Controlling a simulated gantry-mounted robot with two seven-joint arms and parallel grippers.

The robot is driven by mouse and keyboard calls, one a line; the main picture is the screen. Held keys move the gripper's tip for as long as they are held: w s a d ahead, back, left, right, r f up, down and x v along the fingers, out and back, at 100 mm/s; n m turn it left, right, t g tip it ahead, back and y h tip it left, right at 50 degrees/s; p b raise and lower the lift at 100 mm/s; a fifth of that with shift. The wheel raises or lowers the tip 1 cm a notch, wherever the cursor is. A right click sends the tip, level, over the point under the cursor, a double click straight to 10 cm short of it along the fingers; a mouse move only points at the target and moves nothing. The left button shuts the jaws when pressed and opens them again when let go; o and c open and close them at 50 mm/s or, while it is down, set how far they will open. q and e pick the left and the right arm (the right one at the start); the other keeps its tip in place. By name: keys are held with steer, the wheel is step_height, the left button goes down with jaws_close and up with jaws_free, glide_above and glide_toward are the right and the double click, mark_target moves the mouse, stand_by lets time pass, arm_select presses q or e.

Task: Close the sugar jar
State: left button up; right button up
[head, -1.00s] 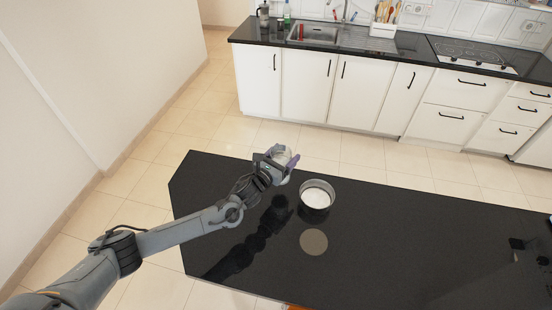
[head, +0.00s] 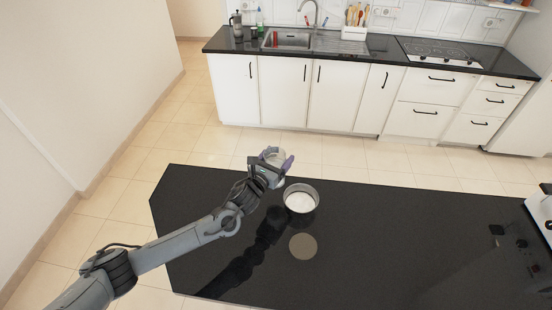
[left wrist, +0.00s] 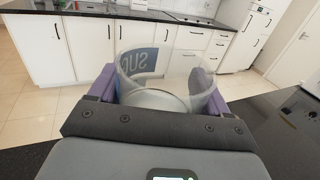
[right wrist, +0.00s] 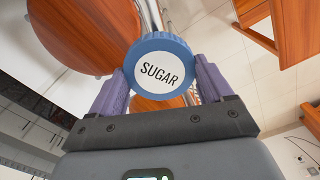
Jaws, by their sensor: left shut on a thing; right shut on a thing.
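The glass sugar jar (left wrist: 140,62) is see-through, with a blue label whose letters read mirrored in the left wrist view. My left gripper (left wrist: 160,92) is shut on it. In the head view my left gripper (head: 272,168) holds the pale jar (head: 278,158) above the far left part of the black table, beside a round metal container. The lid (right wrist: 160,70) is a blue-rimmed disc with a white face reading SUGAR, seen in the right wrist view. My right gripper (right wrist: 160,88) is shut on its sides. My right gripper is outside the head view.
The black table (head: 400,235) has wide free room in the middle. A round metal container (head: 301,198) with white contents and a flat grey disc (head: 303,246) are on it. A white appliance (head: 541,215) stands at the right edge. Wooden furniture (right wrist: 80,30) shows in the right wrist view.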

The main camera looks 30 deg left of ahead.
arm_select(q)
steer(key=shift+r, duration=0.1)
stand_by(0.3)
steer(key=o, duration=0.8)
steer(key=shift+c, duration=0.2)
steer(key=c, duration=1)
